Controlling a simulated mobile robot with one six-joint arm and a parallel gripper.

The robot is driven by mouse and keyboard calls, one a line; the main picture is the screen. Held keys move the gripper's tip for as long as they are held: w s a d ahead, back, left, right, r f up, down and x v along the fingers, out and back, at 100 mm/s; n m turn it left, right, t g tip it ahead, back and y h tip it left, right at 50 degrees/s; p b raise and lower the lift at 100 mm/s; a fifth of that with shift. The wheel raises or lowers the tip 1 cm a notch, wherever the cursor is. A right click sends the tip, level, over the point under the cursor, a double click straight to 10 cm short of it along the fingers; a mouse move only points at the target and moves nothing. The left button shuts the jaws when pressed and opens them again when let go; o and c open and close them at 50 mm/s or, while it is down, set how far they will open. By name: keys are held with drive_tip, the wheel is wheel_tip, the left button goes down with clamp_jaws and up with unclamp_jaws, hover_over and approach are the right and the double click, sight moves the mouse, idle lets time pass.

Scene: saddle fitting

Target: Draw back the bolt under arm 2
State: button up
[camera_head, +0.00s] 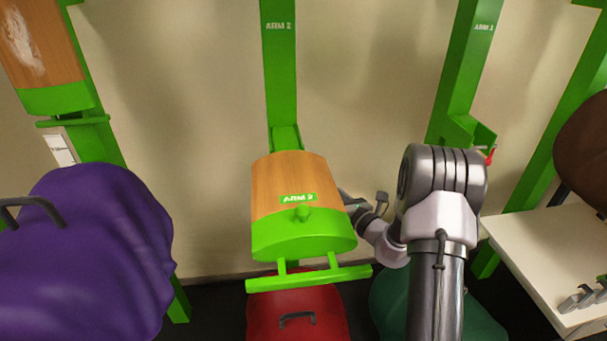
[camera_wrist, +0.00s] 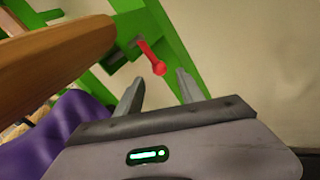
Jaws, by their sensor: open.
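Arm 2 (camera_head: 285,190) is a wooden block with a green front end and an "ARM 2" plate, fixed to a green post (camera_head: 280,80). Its wooden side (camera_wrist: 55,65) fills the upper left of the wrist view. A red bolt handle with a round knob (camera_wrist: 158,68) sticks out of a green bracket beyond the wood in the wrist view. In the head view arm 2 hides this bolt. My gripper (camera_wrist: 159,88) is open and empty, the knob just beyond and between its fingertips, apart from them. In the head view my gripper is partly hidden at the right side of arm 2.
A purple saddle (camera_head: 95,250) hangs at the left. A red one (camera_head: 295,318) and a green one (camera_head: 390,290) lie low. Arm 1's post (camera_head: 465,80) bears another red handle (camera_head: 490,156). A white table (camera_head: 530,250) stands at the right.

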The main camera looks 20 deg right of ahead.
drive_tip(key=b+x, duration=0.1)
drive_tip(key=x, duration=0.9)
drive_tip(key=shift+w, duration=0.1)
drive_tip(key=shift+c, duration=0.5)
clamp_jaws()
idle(0.4)
